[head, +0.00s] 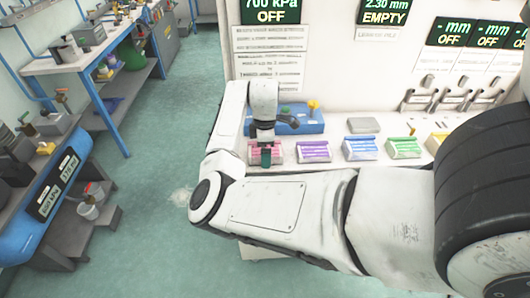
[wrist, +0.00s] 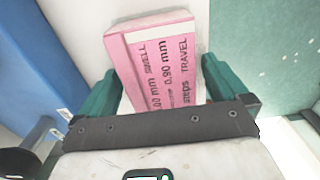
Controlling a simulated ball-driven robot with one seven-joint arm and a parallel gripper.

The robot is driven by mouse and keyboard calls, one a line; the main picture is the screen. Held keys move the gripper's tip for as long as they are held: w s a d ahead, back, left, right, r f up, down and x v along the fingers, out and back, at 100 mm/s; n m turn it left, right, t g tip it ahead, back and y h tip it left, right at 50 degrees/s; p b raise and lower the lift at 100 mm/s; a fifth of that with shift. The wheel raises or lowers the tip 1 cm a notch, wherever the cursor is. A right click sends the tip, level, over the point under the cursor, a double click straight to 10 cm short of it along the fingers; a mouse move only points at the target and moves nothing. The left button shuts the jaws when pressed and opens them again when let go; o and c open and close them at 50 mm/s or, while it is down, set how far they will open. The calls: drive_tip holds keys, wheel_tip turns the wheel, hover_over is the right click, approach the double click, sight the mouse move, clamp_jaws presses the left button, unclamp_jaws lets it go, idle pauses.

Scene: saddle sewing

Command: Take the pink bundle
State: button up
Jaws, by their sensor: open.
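The pink bundle (wrist: 160,62) lies on the white counter, with printed text on its label, in the wrist view. In the head view the pink bundle (head: 254,155) is at the left end of a row of coloured bundles, partly hidden by my gripper. My gripper (head: 266,156) is over its near side. In the wrist view my gripper (wrist: 155,85) is open, with one green finger on each side of the bundle. Its near end is hidden behind the gripper body. I cannot tell whether either finger touches it.
Purple (head: 314,151), blue (head: 360,148) and green (head: 403,147) bundles lie to the right on the counter. A blue device (head: 300,121) stands just behind the pink bundle. The green floor (head: 165,130) is open left of the counter, and a workbench (head: 75,62) stands farther left.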

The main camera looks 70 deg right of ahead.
drive_tip(key=c, duration=1.1)
drive_tip(key=shift+r, duration=0.1)
